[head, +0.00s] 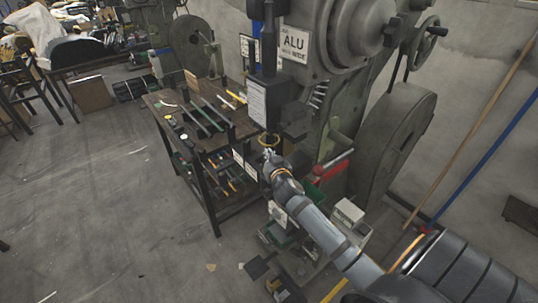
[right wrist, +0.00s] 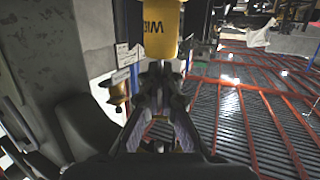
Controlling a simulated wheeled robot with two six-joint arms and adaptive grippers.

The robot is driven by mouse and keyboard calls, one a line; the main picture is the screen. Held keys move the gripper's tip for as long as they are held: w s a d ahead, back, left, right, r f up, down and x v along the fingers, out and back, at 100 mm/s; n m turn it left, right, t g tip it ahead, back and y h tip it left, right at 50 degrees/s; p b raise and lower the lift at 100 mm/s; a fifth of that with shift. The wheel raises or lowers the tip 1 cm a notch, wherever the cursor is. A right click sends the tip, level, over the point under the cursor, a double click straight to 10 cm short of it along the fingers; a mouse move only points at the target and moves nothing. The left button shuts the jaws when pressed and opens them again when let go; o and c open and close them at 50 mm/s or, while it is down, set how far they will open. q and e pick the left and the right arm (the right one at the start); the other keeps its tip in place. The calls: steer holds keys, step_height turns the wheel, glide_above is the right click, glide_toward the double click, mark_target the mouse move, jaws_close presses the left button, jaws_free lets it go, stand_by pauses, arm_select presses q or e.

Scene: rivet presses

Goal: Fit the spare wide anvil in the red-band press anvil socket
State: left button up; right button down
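My right gripper (head: 268,158) reaches in from the lower right to the front of the green press (head: 345,90). In the right wrist view the fingers (right wrist: 160,75) close together at the grey end of a yellow cylinder (right wrist: 161,30) with upside-down lettering that looks like "WID", apparently the wide anvil. The fingers seem shut on that narrow end; the contact is partly hidden. I cannot make out the socket or a red band. My left gripper is out of view.
A sign reading "ALU" and "WIDE" (head: 293,44) is on the press. A tool bench (head: 180,125) stands left of it. A brass-coloured part (right wrist: 117,95) is left of my fingers in the right wrist view. A grey flywheel guard (head: 395,140) is on the right.

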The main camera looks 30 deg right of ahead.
stand_by(0.3)
steer(key=c, duration=1.4)
jaws_free()
steer(key=shift+c, duration=0.2)
steer(key=shift+f, duration=0.1)
steer(key=shift+s, duration=0.1)
steer(key=v, duration=1.2)
steer(key=v, duration=0.7)
steer(key=shift+s+a, duration=0.1)
